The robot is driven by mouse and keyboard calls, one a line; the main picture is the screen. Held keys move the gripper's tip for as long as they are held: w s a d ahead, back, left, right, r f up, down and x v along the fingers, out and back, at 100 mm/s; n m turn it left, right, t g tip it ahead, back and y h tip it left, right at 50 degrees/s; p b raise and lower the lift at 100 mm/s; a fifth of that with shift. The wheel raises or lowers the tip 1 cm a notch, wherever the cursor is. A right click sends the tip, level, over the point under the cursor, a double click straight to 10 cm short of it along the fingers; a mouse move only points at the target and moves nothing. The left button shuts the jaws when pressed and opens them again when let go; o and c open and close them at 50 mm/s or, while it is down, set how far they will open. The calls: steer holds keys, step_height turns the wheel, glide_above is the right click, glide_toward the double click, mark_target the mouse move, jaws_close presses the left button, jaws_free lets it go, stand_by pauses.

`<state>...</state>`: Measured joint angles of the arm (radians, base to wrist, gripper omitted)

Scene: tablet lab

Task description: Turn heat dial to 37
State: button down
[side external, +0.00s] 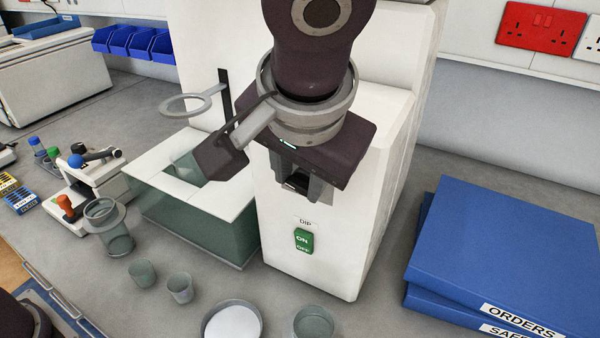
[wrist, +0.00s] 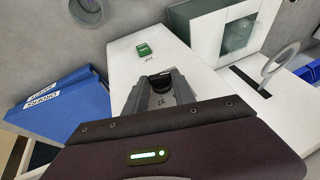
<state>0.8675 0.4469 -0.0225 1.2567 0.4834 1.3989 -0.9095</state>
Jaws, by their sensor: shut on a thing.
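The heat dial (wrist: 160,83) is a dark round knob on the front of the white machine (side external: 338,230). In the wrist view a 37 mark shows on the panel beside the dial. My gripper (side external: 299,188) is at the front panel, above the green DIP switch (side external: 303,240). In the wrist view my gripper (wrist: 160,92) has its two grey fingers on either side of the dial, shut on it. The fingers and my wrist hide much of the dial, so its pointer position cannot be read.
A glass-sided bath (side external: 200,225) with a white top stands left of the machine. Blue binders (side external: 500,255) lie to the right. Glass beakers (side external: 180,287) and a round dish (side external: 233,320) stand on the bench in front. A ring on an arm (side external: 190,104) stands above the bath.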

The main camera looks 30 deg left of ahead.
steer(key=shift+d, duration=0.15)
steer(key=y, duration=0.3)
steer(key=m+y, duration=0.1)
steer(key=shift+d+f, duration=0.25)
steer(key=shift+d, duration=0.15)
steer(key=shift+d+f+m+t+y, duration=0.1)
steer(key=shift+m+t+y, duration=0.05)
steer(key=shift+y, duration=0.6)
steer(key=shift+f+m+t+y, duration=0.1)
steer(key=shift+m+t+y, duration=0.05)
steer(key=shift+y, duration=0.6)
steer(key=shift+f, duration=0.1)
steer(key=c, duration=1)
jaws_free()
steer(key=shift+c, duration=0.2)
